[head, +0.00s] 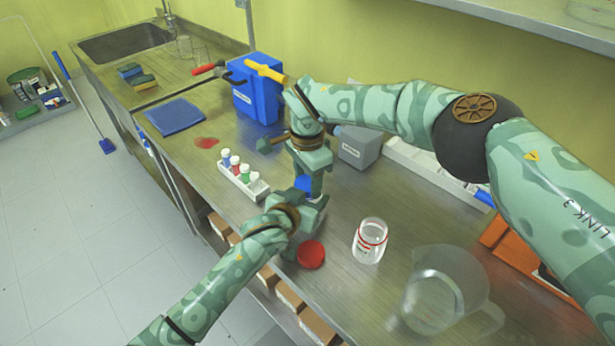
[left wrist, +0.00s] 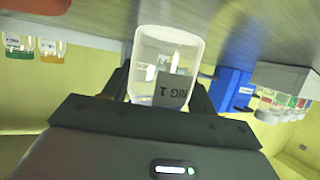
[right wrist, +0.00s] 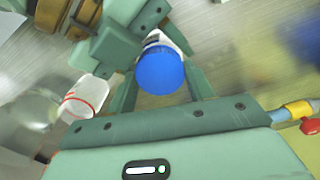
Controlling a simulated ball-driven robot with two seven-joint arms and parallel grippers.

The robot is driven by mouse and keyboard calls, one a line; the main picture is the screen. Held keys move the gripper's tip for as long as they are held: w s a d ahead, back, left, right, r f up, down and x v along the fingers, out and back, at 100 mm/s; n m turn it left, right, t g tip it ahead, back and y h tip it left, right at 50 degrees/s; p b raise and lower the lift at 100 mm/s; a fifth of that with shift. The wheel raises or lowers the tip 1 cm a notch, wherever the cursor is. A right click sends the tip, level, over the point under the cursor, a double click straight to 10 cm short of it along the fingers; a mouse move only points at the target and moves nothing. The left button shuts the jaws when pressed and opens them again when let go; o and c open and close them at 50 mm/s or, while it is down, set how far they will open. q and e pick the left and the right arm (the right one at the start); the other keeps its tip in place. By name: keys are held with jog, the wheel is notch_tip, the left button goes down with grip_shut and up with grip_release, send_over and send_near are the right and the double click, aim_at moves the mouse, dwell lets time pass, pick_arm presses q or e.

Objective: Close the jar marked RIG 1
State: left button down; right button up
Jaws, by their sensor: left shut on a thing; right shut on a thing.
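The jar marked RIG 1 (left wrist: 172,88) is clear with a grey label and stands between the fingers of my left gripper (head: 308,212), which is shut on it. A blue lid (right wrist: 160,70) sits between the fingers of my right gripper (head: 311,178), which is shut on it. The lid also shows as a blue patch in the head view (head: 303,184). It is over the jar's mouth, the right gripper above the left one. Whether the lid is seated or turned tight cannot be told, as the grippers hide the join.
A red lid (head: 310,254) lies near the front edge, beside a red-lined glass jar (head: 369,241). A large clear beaker (head: 440,290) stands right of it. A vial rack (head: 242,182) is left of the grippers. A blue box (head: 257,95) and grey box (head: 359,148) stand behind.

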jog(key=o, duration=0.9)
jog(key=shift+o, duration=0.2)
jog(key=shift+r, duration=0.1)
jog(key=shift+r, duration=2.2)
